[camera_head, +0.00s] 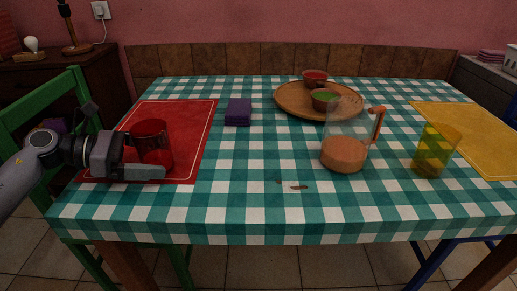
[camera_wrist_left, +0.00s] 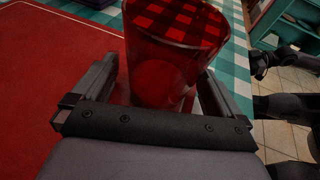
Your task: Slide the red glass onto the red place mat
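The red glass (camera_head: 151,143) is a see-through red tumbler standing upright on the red place mat (camera_head: 187,118), towards the mat's front part. The mat is red with a thin pale border line and lies at the left of the table; it also shows in the left wrist view (camera_wrist_left: 45,60). My left gripper (camera_head: 145,165) is low over the mat, with its fingers apart on either side of the glass. In the left wrist view the glass (camera_wrist_left: 172,50) stands between the fingers, with narrow gaps showing; contact cannot be made out. My right gripper is not seen in either view.
A folded purple napkin (camera_head: 238,111) lies right of the mat. A wooden tray (camera_head: 290,98) with two small bowls, a glass jug (camera_head: 344,152), a yellow glass (camera_head: 435,150) and a yellow mat (camera_head: 485,130) are farther right. A green chair (camera_head: 40,95) stands at the left.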

